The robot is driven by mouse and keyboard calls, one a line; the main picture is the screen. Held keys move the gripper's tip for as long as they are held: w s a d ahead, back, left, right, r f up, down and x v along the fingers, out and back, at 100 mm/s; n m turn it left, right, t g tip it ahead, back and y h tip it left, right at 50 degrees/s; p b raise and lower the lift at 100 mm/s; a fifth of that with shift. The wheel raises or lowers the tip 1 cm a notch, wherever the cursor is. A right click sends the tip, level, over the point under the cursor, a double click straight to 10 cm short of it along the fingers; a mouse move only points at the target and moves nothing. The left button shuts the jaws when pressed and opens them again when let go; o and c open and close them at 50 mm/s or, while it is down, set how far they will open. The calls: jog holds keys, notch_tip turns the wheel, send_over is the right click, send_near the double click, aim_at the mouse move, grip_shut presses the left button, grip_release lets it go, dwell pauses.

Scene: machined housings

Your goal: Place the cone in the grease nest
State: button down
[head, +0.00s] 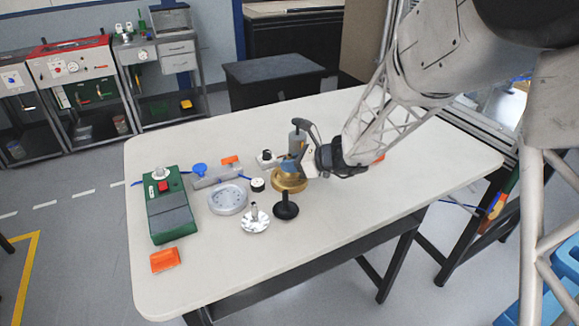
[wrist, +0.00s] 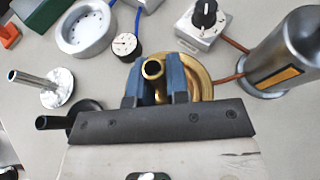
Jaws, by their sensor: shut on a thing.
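The brass piece, which I take to be the cone, has a hollow round stem and a wide round flange; it is in the head view (head: 290,184) and the wrist view (wrist: 203,84). My gripper (wrist: 153,75) is shut on its stem, with a blue finger on either side. In the head view my gripper (head: 291,167) is above the flange. Whether the flange touches the table is hard to tell. A round grey dish with small holes (head: 228,199) stands to the left, also in the wrist view (wrist: 86,28); I cannot tell if it is the grease nest.
A silver stemmed disc (head: 255,220) and a black one (head: 286,208) stand in front. A dial gauge (wrist: 126,44), a black-knobbed box (wrist: 203,22) and a grey bottle (wrist: 285,50) are close by. A green box (head: 170,207) is at left. The table's front right is clear.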

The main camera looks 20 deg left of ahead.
jog(key=shift+f, duration=0.5)
jog(key=shift+f, duration=0.15)
jog(key=c, duration=1.1)
grip_release()
jog(key=v, duration=1.2)
jog(key=shift+d, duration=0.1)
